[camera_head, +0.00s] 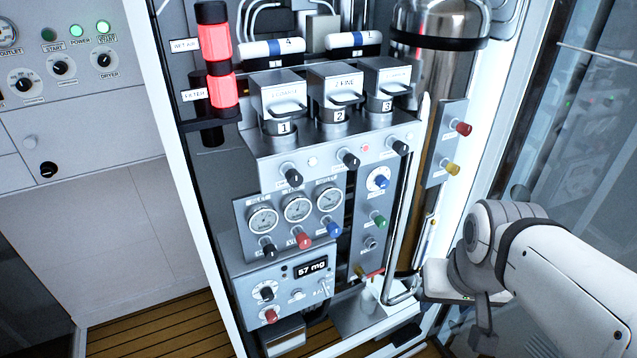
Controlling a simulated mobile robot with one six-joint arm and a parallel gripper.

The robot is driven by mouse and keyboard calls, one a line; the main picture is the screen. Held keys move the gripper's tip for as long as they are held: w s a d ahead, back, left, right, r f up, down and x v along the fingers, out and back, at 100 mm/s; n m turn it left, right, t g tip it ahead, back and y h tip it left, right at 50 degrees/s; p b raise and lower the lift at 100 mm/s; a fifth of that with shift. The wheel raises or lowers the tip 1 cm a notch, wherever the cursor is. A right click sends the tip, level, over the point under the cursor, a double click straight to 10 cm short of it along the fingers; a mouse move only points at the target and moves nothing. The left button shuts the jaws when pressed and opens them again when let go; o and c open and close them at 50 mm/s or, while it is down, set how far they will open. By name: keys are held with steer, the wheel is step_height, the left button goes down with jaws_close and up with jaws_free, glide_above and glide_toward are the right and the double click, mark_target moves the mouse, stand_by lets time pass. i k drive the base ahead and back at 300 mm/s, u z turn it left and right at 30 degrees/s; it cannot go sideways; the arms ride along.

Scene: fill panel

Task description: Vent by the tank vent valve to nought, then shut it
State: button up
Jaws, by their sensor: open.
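The tall bronze-coloured tank (407,210) stands at the right of the open cabinet. A narrow grey plate beside it carries a red knob (463,128) and, lower, a yellow knob (453,169). Their labels are too small to read, so I cannot tell which knob is the tank vent valve or how far it is turned. Three round gauges (297,207) sit mid-panel; their readings are not legible. My gripper (462,302) is at the lower right, below both knobs and apart from them. It is open and partly hidden by my arm; nothing shows in it.
Three numbered filter housings (334,92) stand above the gauges. A display (311,268) reads 57 mg. A glass panel (590,130) bounds the right.

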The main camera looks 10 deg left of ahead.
mark_target(304, 241)
steer(key=z, duration=0.6)
steer(key=k, duration=1.2)
steer(key=u, duration=0.55)
steer(key=i, duration=1)
